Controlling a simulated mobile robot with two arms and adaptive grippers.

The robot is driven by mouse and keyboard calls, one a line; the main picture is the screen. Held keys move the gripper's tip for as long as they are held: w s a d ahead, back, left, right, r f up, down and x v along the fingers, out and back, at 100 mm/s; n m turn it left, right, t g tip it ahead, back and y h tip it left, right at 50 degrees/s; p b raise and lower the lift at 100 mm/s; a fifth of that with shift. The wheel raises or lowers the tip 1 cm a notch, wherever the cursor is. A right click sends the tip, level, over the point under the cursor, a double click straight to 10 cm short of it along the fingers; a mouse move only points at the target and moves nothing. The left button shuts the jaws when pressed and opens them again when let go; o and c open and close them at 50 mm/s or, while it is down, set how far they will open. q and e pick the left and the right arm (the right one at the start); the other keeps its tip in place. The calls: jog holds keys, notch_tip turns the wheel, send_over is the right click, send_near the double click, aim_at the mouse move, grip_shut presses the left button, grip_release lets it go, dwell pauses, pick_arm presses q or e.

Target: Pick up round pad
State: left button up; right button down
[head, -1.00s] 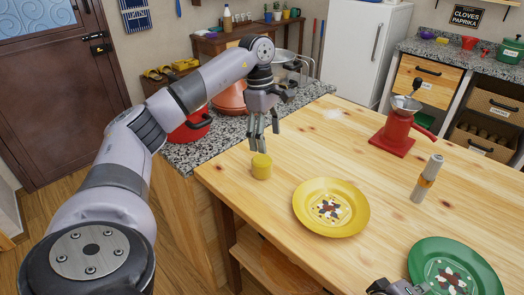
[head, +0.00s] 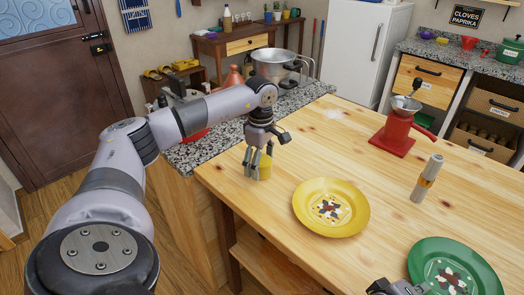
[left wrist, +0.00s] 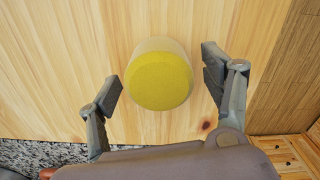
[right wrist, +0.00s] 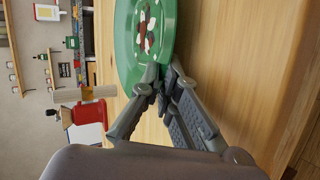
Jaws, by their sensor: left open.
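The round pad is a short yellow cylinder (head: 265,171) standing on the wooden table near its left corner. In the left wrist view the pad (left wrist: 160,81) shows its round yellow top between my two fingers, with a gap on each side. My left gripper (head: 257,165) is open and pointing down at the pad, partly covering it in the head view. Its fingertips (left wrist: 162,76) are on either side of the pad and do not visibly touch it. My right gripper (right wrist: 160,88) has its fingers together over the green plate's edge, with nothing seen in them.
A yellow plate (head: 348,225) and a green plate (head: 425,262) lie on the table (head: 300,158). A red grinder (head: 393,138) and a grey-and-orange cylinder (head: 425,180) stand further right. A speckled counter (head: 205,150) with pots borders the table's left side.

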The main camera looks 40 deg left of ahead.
pick_arm(q)
jog(key=shift+f, duration=0.6)
jog(key=shift+c, duration=0.5)
jog(key=c, duration=1.1)
